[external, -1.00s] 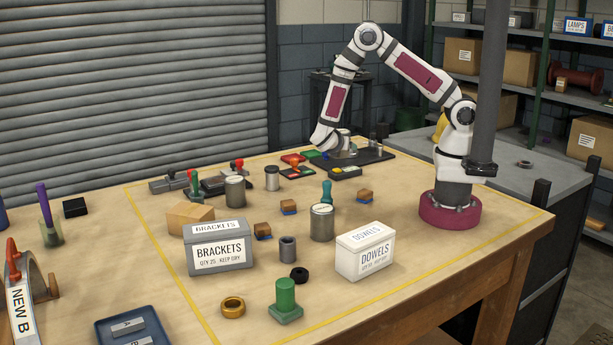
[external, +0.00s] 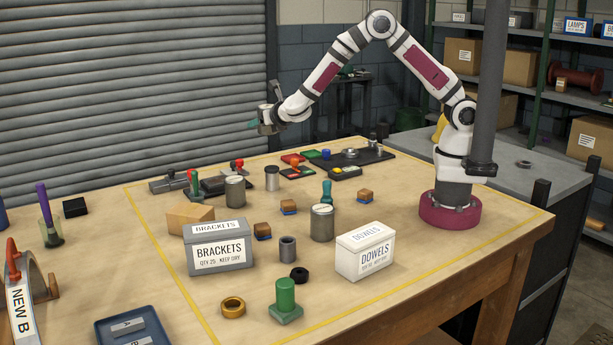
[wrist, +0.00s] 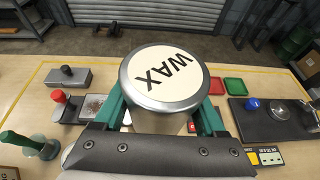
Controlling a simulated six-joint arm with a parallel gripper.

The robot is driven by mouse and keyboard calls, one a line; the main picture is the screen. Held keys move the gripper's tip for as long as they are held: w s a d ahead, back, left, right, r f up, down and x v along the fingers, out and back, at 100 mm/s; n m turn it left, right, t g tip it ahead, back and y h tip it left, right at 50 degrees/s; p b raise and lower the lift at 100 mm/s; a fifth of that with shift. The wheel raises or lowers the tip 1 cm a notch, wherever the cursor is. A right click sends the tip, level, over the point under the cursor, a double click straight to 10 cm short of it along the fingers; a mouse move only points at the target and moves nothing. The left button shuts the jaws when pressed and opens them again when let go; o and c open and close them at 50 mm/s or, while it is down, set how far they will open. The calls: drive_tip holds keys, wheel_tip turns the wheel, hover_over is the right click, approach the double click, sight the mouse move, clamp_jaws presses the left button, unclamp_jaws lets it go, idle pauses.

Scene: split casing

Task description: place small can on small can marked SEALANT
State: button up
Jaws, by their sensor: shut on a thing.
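My gripper (external: 262,126) is shut on a metal can (wrist: 160,78) whose pale lid reads WAX. In the wrist view the can stands between the green fingers with its lid toward the camera. My gripper holds it upright, high above the back of the table.
A black board (external: 352,156) with fittings lies at the back right. Red-knobbed and green-knobbed pieces stand near the cans. A grey BRACKETS box (external: 220,252), a wooden block (external: 190,217) and a white DOWELS box (external: 364,252) stand toward the front. Table between has small clear gaps.

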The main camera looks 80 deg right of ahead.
drive_tip(key=w+a, duration=0.2)
drive_tip(key=a, duration=0.1)
hover_over(235, 192)
drive_tip(key=w+d, duration=0.3)
drive_tip(key=d, duration=0.2)
drive_tip(key=shift+n+y, duration=0.3)
wheel_tip(235, 192, down, 6)
drive_tip(key=shift+f, duration=0.1)
drive_tip(key=shift+a+f, duration=0.1)
drive_tip(key=shift+f, duration=1.85)
